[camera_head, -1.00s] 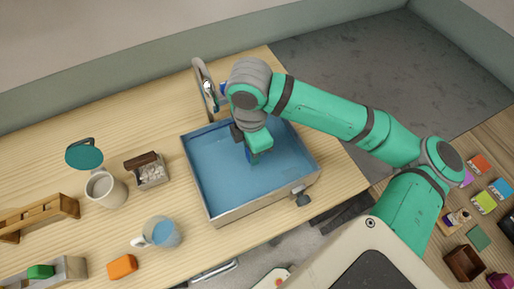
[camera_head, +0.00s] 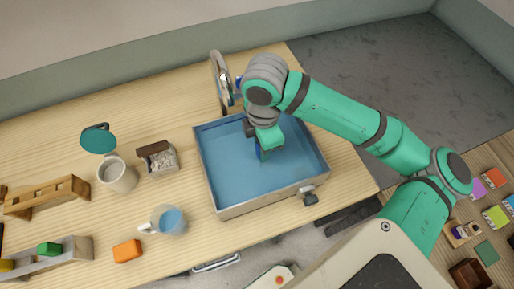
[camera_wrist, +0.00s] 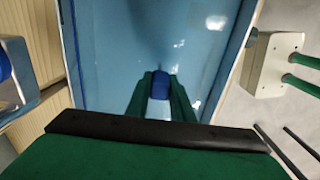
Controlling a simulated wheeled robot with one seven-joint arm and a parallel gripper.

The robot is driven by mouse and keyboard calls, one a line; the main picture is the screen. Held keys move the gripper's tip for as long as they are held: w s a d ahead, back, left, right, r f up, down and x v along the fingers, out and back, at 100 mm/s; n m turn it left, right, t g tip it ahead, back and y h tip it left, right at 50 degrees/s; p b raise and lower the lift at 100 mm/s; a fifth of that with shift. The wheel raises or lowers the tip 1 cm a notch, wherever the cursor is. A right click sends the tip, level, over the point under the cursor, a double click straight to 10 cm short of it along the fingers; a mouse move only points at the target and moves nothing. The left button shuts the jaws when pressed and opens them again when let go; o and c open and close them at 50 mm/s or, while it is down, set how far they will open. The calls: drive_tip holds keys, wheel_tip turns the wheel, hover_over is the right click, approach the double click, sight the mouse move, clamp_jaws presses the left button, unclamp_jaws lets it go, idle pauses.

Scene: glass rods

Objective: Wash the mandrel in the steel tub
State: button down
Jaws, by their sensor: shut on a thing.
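The steel tub (camera_head: 273,203) stands on the wooden bench and holds blue water (camera_head: 235,180). It also fills the middle of the wrist view (camera_wrist: 110,60). My gripper (camera_head: 262,152) is over the tub, inside its walls, pointing down. In the wrist view my gripper (camera_wrist: 160,98) is shut on a blue piece, which I take to be the mandrel (camera_wrist: 161,84). Only its blue end shows between the green fingers; the rest is hidden. I cannot tell how deep it is in the water.
A tap (camera_head: 221,85) stands at the tub's back edge.

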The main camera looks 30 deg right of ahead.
drive_tip(key=shift+s+d, duration=0.15)
drive_tip(key=shift+d, duration=0.55)
drive_tip(key=shift+s+d, duration=0.15)
drive_tip(key=shift+d, duration=0.5)
wheel_tip(320, 180, up, 11)
idle(0.7)
drive_tip(key=shift+r, duration=2.5)
